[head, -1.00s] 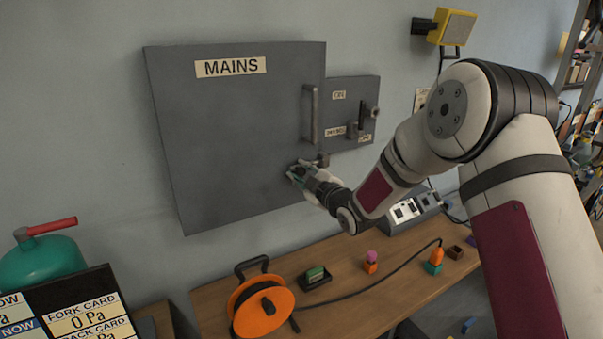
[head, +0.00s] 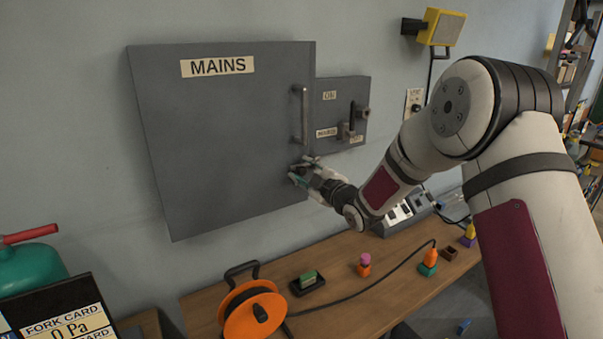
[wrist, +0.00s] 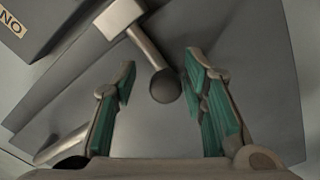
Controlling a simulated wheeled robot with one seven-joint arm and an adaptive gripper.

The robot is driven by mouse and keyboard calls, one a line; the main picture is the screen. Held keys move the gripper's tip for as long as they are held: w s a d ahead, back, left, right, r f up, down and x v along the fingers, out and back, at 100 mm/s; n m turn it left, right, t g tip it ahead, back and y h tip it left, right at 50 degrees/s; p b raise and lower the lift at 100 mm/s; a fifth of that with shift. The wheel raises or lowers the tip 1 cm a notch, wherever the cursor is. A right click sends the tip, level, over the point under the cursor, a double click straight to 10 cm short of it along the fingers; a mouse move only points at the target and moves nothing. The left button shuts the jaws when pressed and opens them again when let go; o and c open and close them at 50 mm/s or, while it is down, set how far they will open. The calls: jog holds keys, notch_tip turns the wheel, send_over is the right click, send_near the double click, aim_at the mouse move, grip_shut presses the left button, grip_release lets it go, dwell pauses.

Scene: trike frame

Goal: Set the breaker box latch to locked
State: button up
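The grey breaker box (head: 225,140), labelled MAINS, is on the wall with its door closed and a vertical bar handle (head: 304,115) near the right edge. The latch is a metal lever with a round dark knob (wrist: 165,86) in the wrist view, its rod running up to a pale block (wrist: 119,18). In the head view my gripper largely hides it. My gripper (head: 300,178) is at the door's lower right. In the wrist view my gripper (wrist: 162,72) is open, its green-padded fingers either side of the knob with gaps showing. I cannot tell the knob's depth between them.
A smaller grey box (head: 342,110) with a switch lever adjoins on the right. Below is a wooden bench (head: 370,270) with an orange cable reel (head: 254,314) and small plugs. A yellow lamp (head: 443,27) hangs above right. The wall below the door is clear.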

jog(key=shift+s, duration=0.1)
jog(key=v, duration=1.2)
